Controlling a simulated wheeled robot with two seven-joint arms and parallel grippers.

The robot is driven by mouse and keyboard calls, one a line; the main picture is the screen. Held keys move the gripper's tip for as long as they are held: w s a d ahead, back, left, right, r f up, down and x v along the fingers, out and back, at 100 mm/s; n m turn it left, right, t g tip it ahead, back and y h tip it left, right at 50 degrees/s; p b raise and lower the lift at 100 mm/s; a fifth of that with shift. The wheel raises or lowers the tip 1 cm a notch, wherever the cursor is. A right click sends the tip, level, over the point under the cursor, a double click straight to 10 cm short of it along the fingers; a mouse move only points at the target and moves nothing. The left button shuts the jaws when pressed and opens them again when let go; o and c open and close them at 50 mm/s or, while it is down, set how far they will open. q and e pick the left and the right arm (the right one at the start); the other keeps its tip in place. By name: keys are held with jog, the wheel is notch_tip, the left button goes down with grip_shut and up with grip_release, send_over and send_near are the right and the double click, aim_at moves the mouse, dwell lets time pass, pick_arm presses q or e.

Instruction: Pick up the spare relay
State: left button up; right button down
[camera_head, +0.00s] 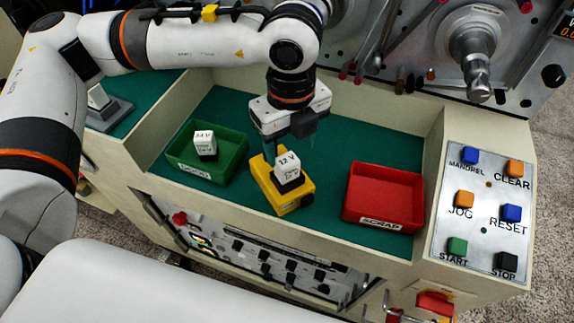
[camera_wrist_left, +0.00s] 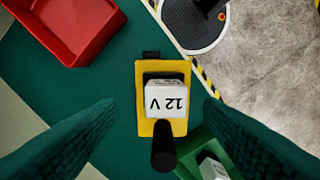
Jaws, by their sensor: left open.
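A white relay marked 12 V (camera_head: 287,165) sits in a black socket on a yellow block (camera_head: 268,187). It also shows in the left wrist view (camera_wrist_left: 166,98), between my spread fingers. A second white relay (camera_head: 204,142), its marking reading like 24 V, stands in the green GOOD tray (camera_head: 180,163). The frames do not show which one is called spare. My left gripper (camera_head: 288,143) is open and empty, pointing down just above and behind the 12 V relay. Its fingers look apart from the relay. My right gripper is not in view.
A red SCRAP tray (camera_head: 382,222) lies to the right of the yellow block. A button panel (camera_head: 485,212) is at the right. A grey stand with a white piece (camera_head: 108,110) is at the left. A black cylinder (camera_wrist_left: 163,147) stands at the yellow block's edge.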

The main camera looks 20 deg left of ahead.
aim_at(287, 160)
pick_arm(q)
jog(key=f, duration=0.1)
jog(key=f+p, duration=0.1)
jog(key=f, duration=0.2)
jog(key=shift+s+a+f+p, duration=0.2)
jog(key=shift+a+p, duration=0.1)
jog(key=shift+p, duration=0.1)
jog(key=shift+f, duration=0.25)
jog(key=c, duration=1.1)
